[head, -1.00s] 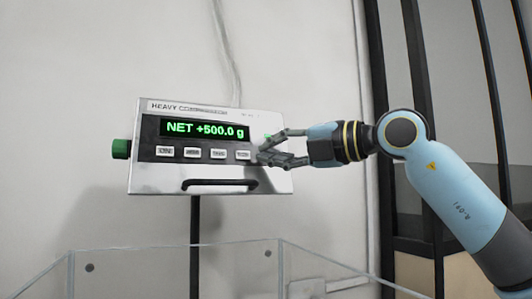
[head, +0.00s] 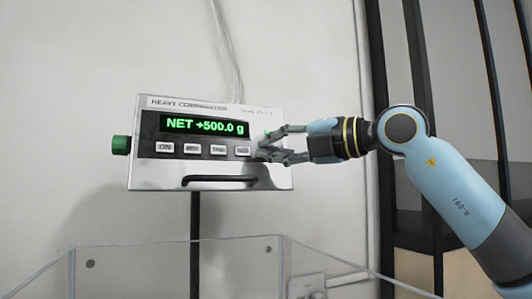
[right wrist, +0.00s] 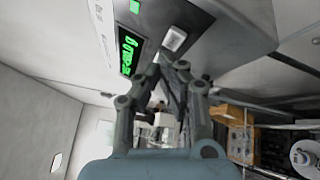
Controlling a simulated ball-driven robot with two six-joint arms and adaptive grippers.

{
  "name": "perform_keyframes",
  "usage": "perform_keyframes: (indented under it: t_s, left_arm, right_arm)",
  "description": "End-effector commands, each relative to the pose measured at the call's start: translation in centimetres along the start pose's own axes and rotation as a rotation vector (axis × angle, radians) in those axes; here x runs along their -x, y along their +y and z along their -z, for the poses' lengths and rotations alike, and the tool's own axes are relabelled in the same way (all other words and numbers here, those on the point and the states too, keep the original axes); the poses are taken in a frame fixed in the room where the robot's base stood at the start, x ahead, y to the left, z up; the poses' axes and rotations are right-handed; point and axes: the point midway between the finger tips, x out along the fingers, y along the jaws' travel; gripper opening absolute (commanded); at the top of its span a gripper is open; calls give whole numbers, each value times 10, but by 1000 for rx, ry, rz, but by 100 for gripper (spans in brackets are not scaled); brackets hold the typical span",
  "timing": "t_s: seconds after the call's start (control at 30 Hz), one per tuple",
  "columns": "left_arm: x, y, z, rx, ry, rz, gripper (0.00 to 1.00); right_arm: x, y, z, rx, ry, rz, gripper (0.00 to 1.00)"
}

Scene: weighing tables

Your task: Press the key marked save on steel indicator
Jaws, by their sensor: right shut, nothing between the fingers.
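The steel indicator (head: 152,178) is a box on a thin dark post in the head view. Its green display (head: 205,126) reads NET +500.0 g. Several pale keys sit in a row under the display; their labels are too small to read surely. My right gripper (head: 259,153) is shut and empty, its fingertips by the rightmost key (head: 243,151). I cannot tell whether they touch it. In the right wrist view the shut fingertips (right wrist: 170,68) point toward the indicator's face, with the display (right wrist: 128,55) and one key (right wrist: 174,38) beyond. My left gripper is out of view.
A green knob (head: 121,146) sticks out of the indicator's left side. A dark handle (head: 220,181) runs below the keys. A clear-walled box (head: 175,268) stands in front, below the indicator. A dark-framed glass panel stands at the right.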

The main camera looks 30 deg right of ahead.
Motion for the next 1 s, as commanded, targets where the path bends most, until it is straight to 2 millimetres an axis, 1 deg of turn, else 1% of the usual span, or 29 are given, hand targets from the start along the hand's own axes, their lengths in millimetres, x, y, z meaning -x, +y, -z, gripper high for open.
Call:
perform_keyframes:
  t_s: [0.37, 0.63, 1.0]
  left_arm:
    - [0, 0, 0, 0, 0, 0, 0]
    - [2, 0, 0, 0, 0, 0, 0]
    - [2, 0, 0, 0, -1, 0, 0]
  right_arm:
    - [0, 0, 0, 0, 0, 0, 0]
    - [-6, -3, -4, -1, 0, 0, 0]
    - [-7, -3, -4, 0, 0, 0, 0]
